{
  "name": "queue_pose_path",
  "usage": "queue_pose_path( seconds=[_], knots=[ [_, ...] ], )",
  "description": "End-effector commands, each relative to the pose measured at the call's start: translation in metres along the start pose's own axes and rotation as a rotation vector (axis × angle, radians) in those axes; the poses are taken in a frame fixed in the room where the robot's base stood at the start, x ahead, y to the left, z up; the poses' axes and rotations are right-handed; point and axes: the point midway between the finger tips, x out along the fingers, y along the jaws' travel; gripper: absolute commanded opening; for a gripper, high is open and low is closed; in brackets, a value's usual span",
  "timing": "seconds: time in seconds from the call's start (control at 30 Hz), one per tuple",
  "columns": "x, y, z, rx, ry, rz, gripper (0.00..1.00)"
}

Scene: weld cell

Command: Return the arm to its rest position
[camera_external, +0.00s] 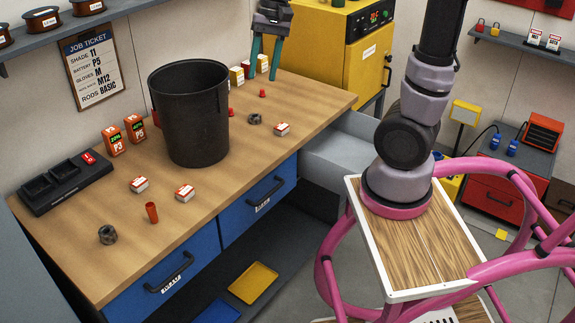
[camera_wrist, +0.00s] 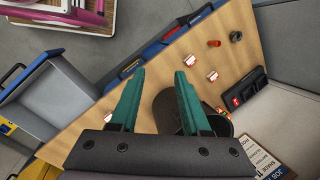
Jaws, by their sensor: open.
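My gripper (camera_external: 263,79) is open, with two teal fingers spread apart and pointing down. In the external view it is above the back of the wooden workbench (camera_external: 108,270), behind and right of the black bin (camera_external: 190,125). In the wrist view nothing is between the fingers of my gripper (camera_wrist: 160,74), and the bin (camera_wrist: 163,108) shows beyond them, partly covered by the right finger. My arm rises from its base, and its upper links leave the top of the external view, so its full pose is hidden.
Small boxes (camera_external: 185,193), battery packs (camera_external: 113,139), a charger (camera_external: 66,182) and a red cylinder (camera_external: 152,212) are on the bench. A grey drawer (camera_external: 345,155) stands open by my base. A yellow cabinet (camera_external: 365,60) is at the back.

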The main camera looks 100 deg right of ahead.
Motion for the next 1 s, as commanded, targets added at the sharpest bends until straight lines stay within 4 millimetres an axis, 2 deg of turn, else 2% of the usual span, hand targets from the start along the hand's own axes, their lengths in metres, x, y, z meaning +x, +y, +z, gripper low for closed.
queue_pose_path(
  seconds=[0.03, 0.2, 0.3, 0.4, 0.5, 0.6, 1.0],
  knots=[
    [-0.003, -0.007, 0.032, -0.134, 0.032, -0.022, 0.47],
    [-0.006, -0.010, 0.121, -0.559, 0.135, -0.110, 0.47],
    [-0.008, -0.002, 0.163, -0.782, 0.188, -0.173, 0.47],
    [-0.009, 0.007, 0.193, -0.954, 0.230, -0.231, 0.47],
    [-0.010, 0.016, 0.212, -1.068, 0.257, -0.273, 0.47],
    [-0.011, 0.020, 0.221, -1.125, 0.273, -0.297, 0.47],
    [-0.011, 0.021, 0.223, -1.138, 0.277, -0.302, 0.47]
  ],
)
